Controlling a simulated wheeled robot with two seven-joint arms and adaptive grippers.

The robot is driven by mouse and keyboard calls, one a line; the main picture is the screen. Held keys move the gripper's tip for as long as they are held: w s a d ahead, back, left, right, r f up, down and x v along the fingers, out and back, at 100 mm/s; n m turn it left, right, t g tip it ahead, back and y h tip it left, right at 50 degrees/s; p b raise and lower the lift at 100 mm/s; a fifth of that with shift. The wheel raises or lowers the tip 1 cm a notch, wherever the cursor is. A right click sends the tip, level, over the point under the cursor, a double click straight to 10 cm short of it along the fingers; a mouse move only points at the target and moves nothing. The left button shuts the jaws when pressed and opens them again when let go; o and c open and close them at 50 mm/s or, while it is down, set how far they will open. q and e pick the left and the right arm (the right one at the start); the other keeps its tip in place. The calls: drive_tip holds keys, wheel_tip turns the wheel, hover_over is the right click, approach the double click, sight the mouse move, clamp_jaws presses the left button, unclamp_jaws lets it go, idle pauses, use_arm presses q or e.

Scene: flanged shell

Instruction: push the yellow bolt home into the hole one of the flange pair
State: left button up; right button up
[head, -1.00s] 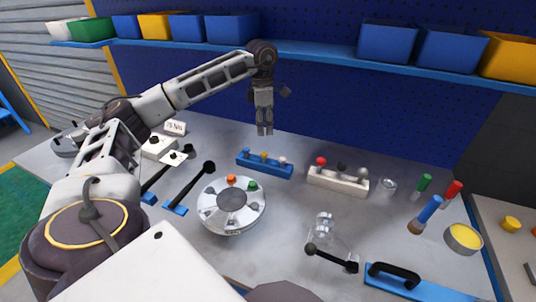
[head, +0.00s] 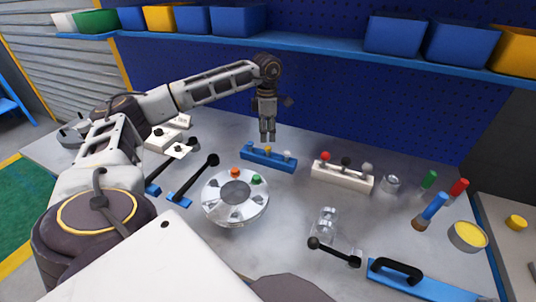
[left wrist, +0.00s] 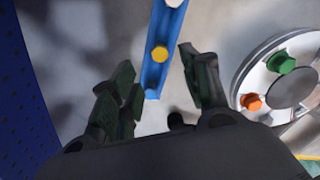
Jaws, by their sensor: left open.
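The yellow bolt (head: 267,150) stands in a blue rack (head: 265,162), between a blue one and a white one. In the left wrist view the yellow bolt (left wrist: 159,53) shows just beyond my open fingers. My left gripper (head: 268,139) hangs fingers down above the rack, open and empty; in the left wrist view its two fingers (left wrist: 163,88) are spread apart. The round silver flanged shell (head: 235,216) lies in front of the rack, with an orange bolt (head: 235,172) and a green bolt (head: 257,180) in its rim. Hole labels are not readable. My right gripper is out of view.
A white rack (head: 342,178) with red, black and grey knobs stands right of the blue rack. Black-handled tools (head: 196,180) lie left of the shell. A clear part (head: 326,222), a black lever (head: 335,252) and a blue-based handle (head: 397,270) lie front right.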

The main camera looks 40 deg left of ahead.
sight(268, 147)
use_arm(q)
drive_tip(key=shift+f, duration=1.7)
drive_tip(key=shift+f, duration=0.1)
drive_tip(key=shift+w+d+f, duration=0.1)
drive_tip(key=shift+f, duration=1.15)
drive_tip(key=shift+d+f, duration=0.1)
drive_tip(key=shift+f, duration=1.15)
drive_tip(key=shift+c, duration=0.2)
clamp_jaws()
drive_tip(key=shift+r, duration=0.15)
drive_tip(key=shift+r, duration=4.9)
